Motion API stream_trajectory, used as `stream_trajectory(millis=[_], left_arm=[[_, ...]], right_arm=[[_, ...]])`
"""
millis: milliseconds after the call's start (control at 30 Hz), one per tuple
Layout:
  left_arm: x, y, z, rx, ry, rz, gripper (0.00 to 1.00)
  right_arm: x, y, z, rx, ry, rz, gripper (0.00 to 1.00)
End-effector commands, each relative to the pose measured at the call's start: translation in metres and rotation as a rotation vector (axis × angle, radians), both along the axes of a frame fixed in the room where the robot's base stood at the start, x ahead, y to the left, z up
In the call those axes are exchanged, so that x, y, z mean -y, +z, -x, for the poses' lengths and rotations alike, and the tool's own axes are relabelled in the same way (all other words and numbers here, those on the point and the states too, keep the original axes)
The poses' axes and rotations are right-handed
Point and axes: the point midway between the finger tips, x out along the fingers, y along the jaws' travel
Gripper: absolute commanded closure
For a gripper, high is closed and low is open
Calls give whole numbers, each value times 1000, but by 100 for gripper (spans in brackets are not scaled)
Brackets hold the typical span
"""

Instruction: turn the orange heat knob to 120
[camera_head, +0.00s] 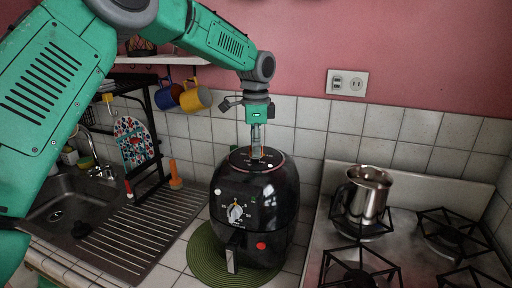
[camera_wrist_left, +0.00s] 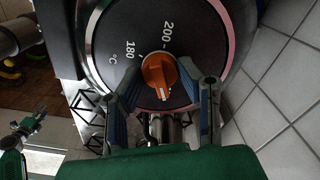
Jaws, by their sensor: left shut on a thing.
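The black air fryer (camera_head: 255,205) stands on a round green mat (camera_head: 207,255). The orange heat knob (camera_wrist_left: 159,72) is on its dark top dial, which also shows in the left wrist view (camera_wrist_left: 122,22). The labels 180 and 200 are readable beside the knob; other numbers are hidden by my fingers. The knob's white mark points toward the bottom of the left wrist view, away from 200. My left gripper (camera_head: 256,151) points down onto the dial, its fingers (camera_wrist_left: 160,72) on either side of the knob and shut on it.
A white dial (camera_head: 236,213) is on the fryer's front above its handle (camera_head: 231,260). A metal pot (camera_head: 367,195) stands on the gas stove (camera_head: 400,250) at the right. The sink (camera_head: 70,210) and drainboard are at the left. The tiled wall (camera_head: 310,115) is close behind.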

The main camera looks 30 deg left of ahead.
Motion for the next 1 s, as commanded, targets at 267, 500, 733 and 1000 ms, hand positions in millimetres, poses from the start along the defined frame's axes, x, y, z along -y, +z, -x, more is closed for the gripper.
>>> stream_trajectory(millis=[267, 500, 733, 1000], left_arm=[[0, 0, 1, 1, 1, 0, 48], [0, 10, 1, 5, 1, 0, 48], [0, 55, -2, 6, 2, -1, 48], [-1, 103, -3, 1, 1, 1, 48]], right_arm=[[0, 0, 0, 0, 0, 0, 60], [0, 1, 3, 3, 0, 0, 60], [0, 1, 3, 3, 0, 0, 60], [0, 1, 3, 3, 0, 0, 60]])
